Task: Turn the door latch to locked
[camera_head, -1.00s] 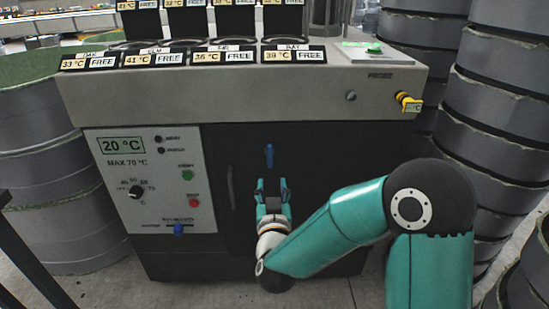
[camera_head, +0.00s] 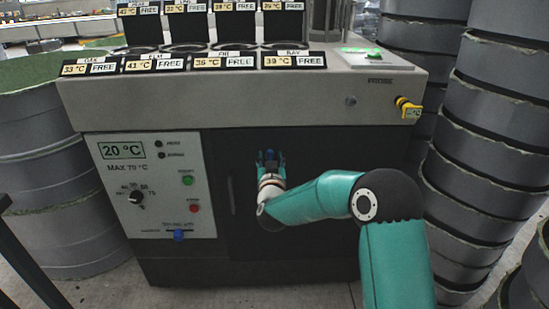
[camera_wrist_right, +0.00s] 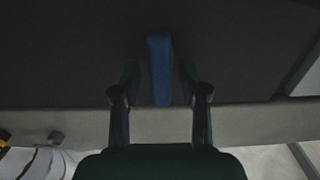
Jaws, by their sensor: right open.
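The blue door latch (camera_wrist_right: 160,70) is a narrow upright bar on the dark door. In the right wrist view it stands between the two open fingers of my right gripper (camera_wrist_right: 160,95), with a gap visible on each side. In the head view my right gripper (camera_head: 271,160) is at the latch and mostly hides it. The dark cabinet door (camera_head: 295,225) has a slim vertical handle (camera_head: 231,195) near its left edge. The door looks closed. My left gripper is not in view.
The control panel (camera_head: 150,185) with a 20 °C display, a dial, buttons and a blue slider (camera_head: 179,235) is left of the door. A yellow-handled probe (camera_head: 407,106) hangs at the right. Stacks of grey drums (camera_head: 485,150) stand close on the right, another (camera_head: 60,190) on the left.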

